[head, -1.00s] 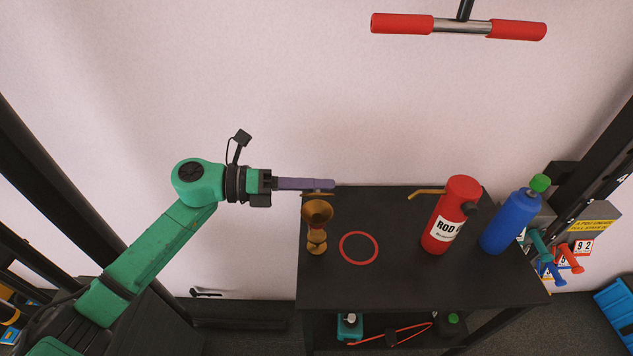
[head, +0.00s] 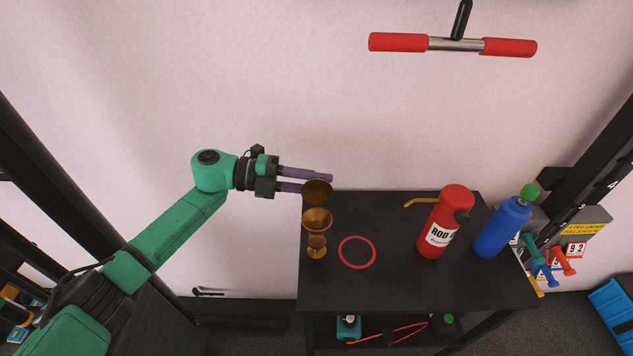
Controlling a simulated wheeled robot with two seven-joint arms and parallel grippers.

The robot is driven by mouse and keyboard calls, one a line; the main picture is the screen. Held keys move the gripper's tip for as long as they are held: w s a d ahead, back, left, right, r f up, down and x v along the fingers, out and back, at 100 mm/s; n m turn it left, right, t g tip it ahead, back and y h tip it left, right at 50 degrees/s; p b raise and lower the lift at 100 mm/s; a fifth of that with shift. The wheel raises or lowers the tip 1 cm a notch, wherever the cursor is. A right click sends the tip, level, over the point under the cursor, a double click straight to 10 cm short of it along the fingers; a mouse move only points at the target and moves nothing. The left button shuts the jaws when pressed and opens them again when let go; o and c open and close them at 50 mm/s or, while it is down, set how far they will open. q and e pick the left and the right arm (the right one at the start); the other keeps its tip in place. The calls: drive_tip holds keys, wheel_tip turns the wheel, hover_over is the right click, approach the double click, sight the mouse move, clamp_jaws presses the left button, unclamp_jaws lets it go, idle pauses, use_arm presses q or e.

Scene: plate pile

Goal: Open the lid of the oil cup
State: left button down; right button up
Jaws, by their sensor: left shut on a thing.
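The oil cup (head: 316,223) is a brassy goblet-shaped vessel standing upright at the left back of the black table, its mouth uncovered towards me. Its round dark brass lid (head: 318,193) stands raised above and behind the mouth, its flat face towards me. My left gripper (head: 320,183) comes in from the left with two purple fingers at the lid, above the cup. It is shut on the lid; the exact contact is partly hidden. My right gripper is not in view.
A red ring (head: 357,252) lies on the black table (head: 400,285) right of the cup. A red bottle (head: 444,222) with a spout and a blue bottle (head: 503,228) stand further right. A red-handled bar (head: 452,44) hangs above. The table's front is clear.

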use_arm(q)
drive_tip(key=shift+w+n, duration=0.1)
drive_tip(key=shift+n, duration=0.2)
drive_tip(key=c, duration=0.7)
unclamp_jaws()
drive_tip(key=shift+f, duration=0.1)
drive_tip(key=a+b, duration=0.1)
drive_tip(key=a, duration=0.3)
drive_tip(key=a+r+b, duration=0.1)
drive_tip(key=a, duration=0.4)
drive_tip(key=a+r+b, duration=0.1)
drive_tip(key=a+b, duration=0.1)
drive_tip(key=a, duration=0.3)
drive_tip(key=shift+w+a+r, duration=0.15)
drive_tip(key=shift+w, duration=0.1)
